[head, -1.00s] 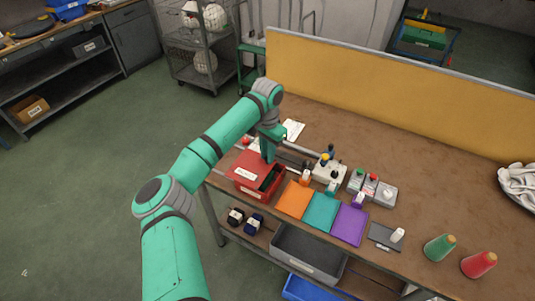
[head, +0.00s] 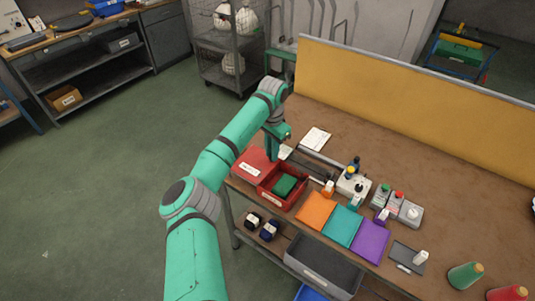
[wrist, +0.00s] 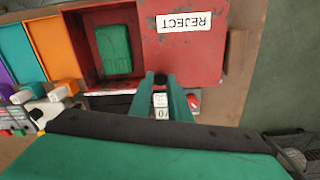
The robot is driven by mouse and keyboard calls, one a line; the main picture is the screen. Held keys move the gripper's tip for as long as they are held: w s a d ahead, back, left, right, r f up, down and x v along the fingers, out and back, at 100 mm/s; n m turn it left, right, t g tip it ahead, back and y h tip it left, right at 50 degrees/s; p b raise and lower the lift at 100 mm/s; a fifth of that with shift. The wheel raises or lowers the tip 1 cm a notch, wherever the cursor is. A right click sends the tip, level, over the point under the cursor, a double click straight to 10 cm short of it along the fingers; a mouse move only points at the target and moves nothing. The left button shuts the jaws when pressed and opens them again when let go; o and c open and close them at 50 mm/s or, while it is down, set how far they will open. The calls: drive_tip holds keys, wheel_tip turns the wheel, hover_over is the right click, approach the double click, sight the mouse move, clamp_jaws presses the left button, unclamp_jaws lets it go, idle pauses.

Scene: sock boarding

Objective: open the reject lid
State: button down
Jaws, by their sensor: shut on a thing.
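The red reject bin (head: 279,201) stands at the left end of the bench. Its flat red lid (head: 256,161) lies off to the left of the opening, and a green folded piece (head: 285,185) shows inside. In the wrist view the lid (wrist: 195,55) carries a REJECT label, and the bin opening (wrist: 83,60) with the green piece (wrist: 113,48) is beside it on the left. My gripper (wrist: 161,88) is shut on a small black knob (wrist: 160,79) at the lid's edge. In the head view my gripper (head: 279,149) is at the bin's back edge, its fingertips partly hidden.
A grey tray (head: 320,266) sits below the bench front. A yellow panel (head: 420,105) closes the back.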

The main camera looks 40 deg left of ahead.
drive_tip(key=shift+a, duration=0.1)
drive_tip(key=c, duration=1.7)
unclamp_jaws()
drive_tip(key=shift+o, duration=0.2)
wheel_tip(320, 180, up, 11)
